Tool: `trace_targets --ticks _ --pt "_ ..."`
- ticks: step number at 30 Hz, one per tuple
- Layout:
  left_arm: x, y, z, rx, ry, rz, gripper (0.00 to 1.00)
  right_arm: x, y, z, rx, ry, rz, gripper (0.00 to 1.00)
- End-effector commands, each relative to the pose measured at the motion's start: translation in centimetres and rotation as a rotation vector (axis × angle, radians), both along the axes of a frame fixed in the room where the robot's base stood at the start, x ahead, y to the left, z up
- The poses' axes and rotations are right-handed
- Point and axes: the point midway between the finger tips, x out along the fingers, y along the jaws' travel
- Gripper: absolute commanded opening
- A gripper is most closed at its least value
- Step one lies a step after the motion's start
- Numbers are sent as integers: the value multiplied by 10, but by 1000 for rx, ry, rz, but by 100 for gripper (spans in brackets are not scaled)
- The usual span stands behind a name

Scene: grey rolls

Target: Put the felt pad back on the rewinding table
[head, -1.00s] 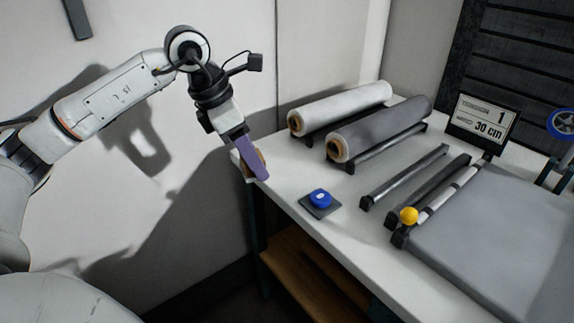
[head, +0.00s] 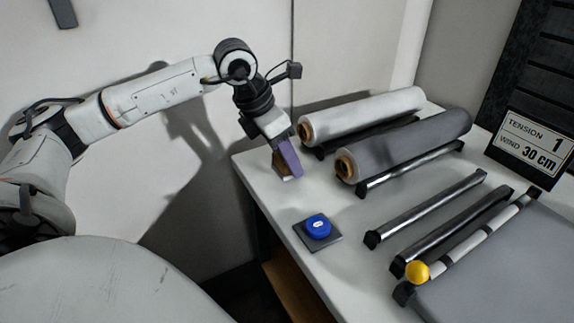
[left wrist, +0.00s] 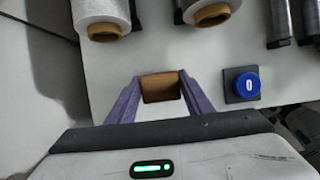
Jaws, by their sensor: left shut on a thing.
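My left gripper (head: 287,174) points down over the far left corner of the white rewinding table (head: 265,195). Its purple fingers are shut on a small brown block, which I take for the felt pad (head: 279,161). In the left wrist view the felt pad (left wrist: 160,86) sits between the two fingertips of the left gripper (left wrist: 155,98). The fingers hide part of it in the head view, and I cannot tell whether it touches the tabletop. My right gripper is not in view.
A white roll (head: 365,112) and a grey roll (head: 410,145) lie just right of the gripper. A blue button (head: 318,226) on a dark base is nearer the front. Metal bars (head: 425,210), a yellow knob (head: 418,271) and a tension sign (head: 532,146) are further right.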

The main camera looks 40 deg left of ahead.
Motion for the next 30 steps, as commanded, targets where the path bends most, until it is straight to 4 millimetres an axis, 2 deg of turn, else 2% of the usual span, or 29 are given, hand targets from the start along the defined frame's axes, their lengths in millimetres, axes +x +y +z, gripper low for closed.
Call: trace_targets --ticks 1,6,17,18,21,30 --pt "-1 0 -11 1 5 0 25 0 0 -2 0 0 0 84" --pt "-1 0 -30 0 2 0 25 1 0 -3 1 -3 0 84" --pt "0 0 -34 -1 1 0 25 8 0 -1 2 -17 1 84" --pt "0 0 -33 -1 1 0 50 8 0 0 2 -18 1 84" --pt "0 0 -33 -1 1 0 65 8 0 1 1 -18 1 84" --pt "0 0 -31 -1 1 0 65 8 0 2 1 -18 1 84"
